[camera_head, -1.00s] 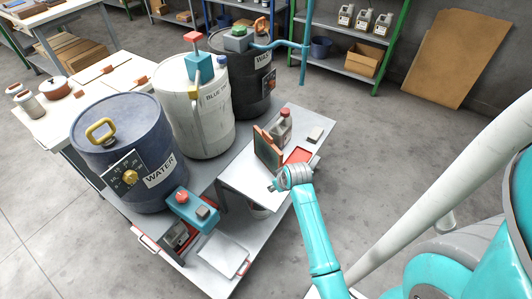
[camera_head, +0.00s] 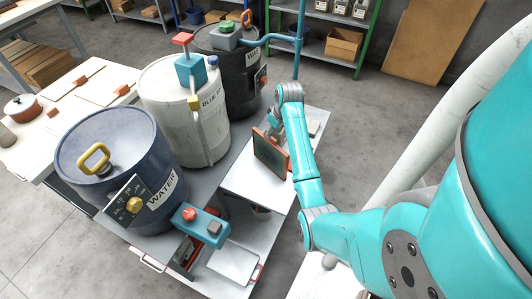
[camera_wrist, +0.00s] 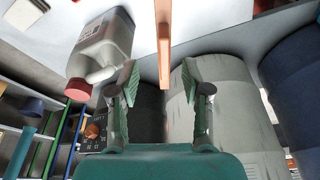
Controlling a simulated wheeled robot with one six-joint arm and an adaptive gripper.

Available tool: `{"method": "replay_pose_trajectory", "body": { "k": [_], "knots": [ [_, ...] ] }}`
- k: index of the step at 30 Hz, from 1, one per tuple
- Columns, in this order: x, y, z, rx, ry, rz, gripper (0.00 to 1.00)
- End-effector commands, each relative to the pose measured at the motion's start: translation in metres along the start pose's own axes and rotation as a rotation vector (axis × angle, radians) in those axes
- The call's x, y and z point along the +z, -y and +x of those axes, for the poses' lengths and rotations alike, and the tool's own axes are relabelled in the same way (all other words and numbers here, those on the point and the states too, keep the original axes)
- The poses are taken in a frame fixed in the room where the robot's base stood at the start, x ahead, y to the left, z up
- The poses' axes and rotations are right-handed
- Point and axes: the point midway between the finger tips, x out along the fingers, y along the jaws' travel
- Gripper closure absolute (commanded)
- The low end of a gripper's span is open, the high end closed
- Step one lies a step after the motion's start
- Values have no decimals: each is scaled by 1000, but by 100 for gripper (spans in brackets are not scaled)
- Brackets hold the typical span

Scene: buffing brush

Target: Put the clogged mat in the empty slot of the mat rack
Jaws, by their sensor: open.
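An orange-framed panel with a dark face (camera_head: 270,157) stands upright on the white-topped cart (camera_head: 240,185); it may be the clogged mat. Its orange edge (camera_wrist: 163,40) shows as a narrow bar in the wrist view, its end between my fingertips; I cannot tell how deep it lies. My gripper (camera_wrist: 160,82) is open, one green-padded finger on each side of that bar, with gaps on both sides. In the head view my gripper (camera_head: 271,124) is just beyond the panel, partly hidden by my arm. I cannot identify the mat rack or its empty slot.
A grey bottle with a red cap (camera_wrist: 100,50) is close to one finger in the wrist view. A blue drum (camera_head: 120,165), a white drum (camera_head: 185,110) and a black drum (camera_head: 235,65) stand left of the panel. A teal box (camera_head: 200,222) is at the near side.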

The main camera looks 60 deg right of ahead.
Motion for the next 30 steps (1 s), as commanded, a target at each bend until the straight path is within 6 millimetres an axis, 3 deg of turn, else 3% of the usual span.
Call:
{"method": "replay_pose_trajectory", "body": {
  "k": [4,13,21,30],
  "knots": [
    [0,1,23,-2,2,-1,52],
    [1,2,45,0,1,-1,52],
    [2,5,81,0,0,0,52],
    [2,5,90,1,-2,-1,52]
  ]
}}
